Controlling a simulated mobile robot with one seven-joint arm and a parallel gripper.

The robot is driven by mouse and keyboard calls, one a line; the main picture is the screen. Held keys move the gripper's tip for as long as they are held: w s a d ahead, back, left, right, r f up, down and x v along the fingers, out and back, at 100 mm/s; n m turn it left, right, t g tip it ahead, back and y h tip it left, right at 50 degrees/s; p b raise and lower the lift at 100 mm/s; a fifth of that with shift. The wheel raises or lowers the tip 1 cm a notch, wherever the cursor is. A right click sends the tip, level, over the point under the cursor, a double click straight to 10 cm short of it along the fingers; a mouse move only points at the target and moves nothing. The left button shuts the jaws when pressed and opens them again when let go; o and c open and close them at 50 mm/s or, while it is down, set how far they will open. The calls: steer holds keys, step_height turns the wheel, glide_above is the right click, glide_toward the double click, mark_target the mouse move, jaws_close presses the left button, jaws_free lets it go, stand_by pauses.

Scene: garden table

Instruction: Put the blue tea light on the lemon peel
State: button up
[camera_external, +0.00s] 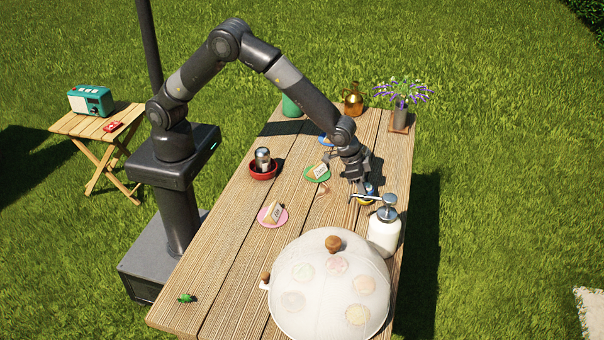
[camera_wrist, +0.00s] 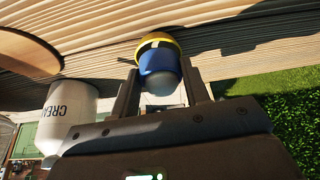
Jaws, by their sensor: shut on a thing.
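The blue tea light (camera_wrist: 160,64) sits between the two fingers of my gripper (camera_wrist: 159,70) in the wrist view, and the gripper is shut on it. The yellow lemon peel (camera_wrist: 158,40) shows as a rim around the far end of the tea light, against the table. I cannot tell whether the tea light rests on the peel or is just above it. In the external view my gripper (camera_external: 362,184) is low over the right side of the table. The lemon peel (camera_external: 364,201) shows only in part there, with blue beside it.
A white pump bottle (camera_external: 383,232) stands close to my gripper, and a white dome cover (camera_external: 322,290) is at the near end. Plates with cake (camera_external: 317,173), a red bowl (camera_external: 263,172) and a flower vase (camera_external: 401,116) stand around. The table's left near part is mostly clear.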

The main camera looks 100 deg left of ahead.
steer(key=shift+f, duration=0.3)
steer(key=o, duration=1)
steer(key=shift+c, duration=0.2)
